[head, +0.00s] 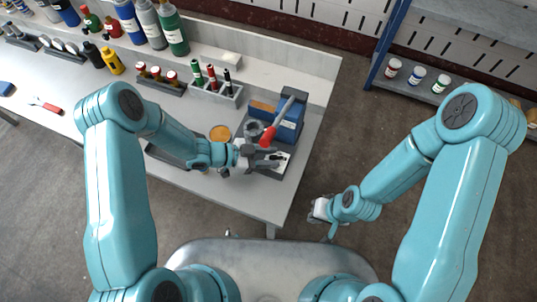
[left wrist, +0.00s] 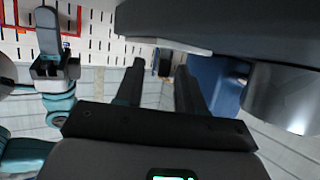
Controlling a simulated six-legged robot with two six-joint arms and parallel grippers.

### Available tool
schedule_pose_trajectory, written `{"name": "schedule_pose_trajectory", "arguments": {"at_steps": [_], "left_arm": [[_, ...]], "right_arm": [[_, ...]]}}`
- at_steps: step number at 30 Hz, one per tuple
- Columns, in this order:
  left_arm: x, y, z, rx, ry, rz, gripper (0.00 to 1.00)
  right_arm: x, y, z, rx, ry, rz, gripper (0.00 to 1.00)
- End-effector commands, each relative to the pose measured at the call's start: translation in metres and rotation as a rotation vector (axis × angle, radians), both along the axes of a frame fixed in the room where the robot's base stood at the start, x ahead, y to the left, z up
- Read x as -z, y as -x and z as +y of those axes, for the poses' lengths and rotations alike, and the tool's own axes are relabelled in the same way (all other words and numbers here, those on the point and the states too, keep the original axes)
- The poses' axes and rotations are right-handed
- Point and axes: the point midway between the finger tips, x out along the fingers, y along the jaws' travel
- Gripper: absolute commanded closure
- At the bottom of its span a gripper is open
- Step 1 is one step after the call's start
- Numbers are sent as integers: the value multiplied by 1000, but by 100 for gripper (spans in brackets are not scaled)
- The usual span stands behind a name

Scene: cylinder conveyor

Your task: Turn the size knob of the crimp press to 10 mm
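The crimp press (head: 291,120) is a blue machine near the right end of the bench, with a red-gripped lever (head: 267,136) and a grey base. A pale plate with dark marks (head: 283,161) shows at the base's front. I cannot make out the size knob or its setting. My left gripper (head: 272,157) is at the front of the press, below the red grip. In the left wrist view its two dark fingers (left wrist: 158,85) are apart, with nothing clearly between them; the blue press body (left wrist: 212,75) is beside them. My right gripper (head: 322,208) hangs off the bench's front right; its fingers are unclear.
A round grey part (head: 254,130) and an amber disc (head: 220,133) lie left of the press. A marker holder (head: 215,92) and bottles (head: 150,25) stand behind. A shelf with small jars (head: 416,80) is at the back right. Floor is free between bench and shelf.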

Motion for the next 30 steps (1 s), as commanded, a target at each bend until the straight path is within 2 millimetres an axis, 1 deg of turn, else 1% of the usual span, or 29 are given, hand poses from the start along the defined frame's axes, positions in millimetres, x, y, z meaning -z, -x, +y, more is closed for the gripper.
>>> {"name": "schedule_pose_trajectory", "arguments": {"at_steps": [2,6,15,20,26,30], "left_arm": [[0,0,0,0,0,0,62],[0,0,0,0,0,0,100],[-1,0,0,-6,2,-2,100],[0,1,0,-46,3,0,100],[1,4,-1,-163,5,0,100],[2,7,-3,-282,5,-1,100]], "right_arm": [[0,0,0,0,0,0,100],[0,0,0,0,0,0,100],[1,0,0,0,0,0,100],[5,0,0,0,0,0,100],[16,0,0,0,0,0,100],[28,0,0,0,0,0,100]]}}
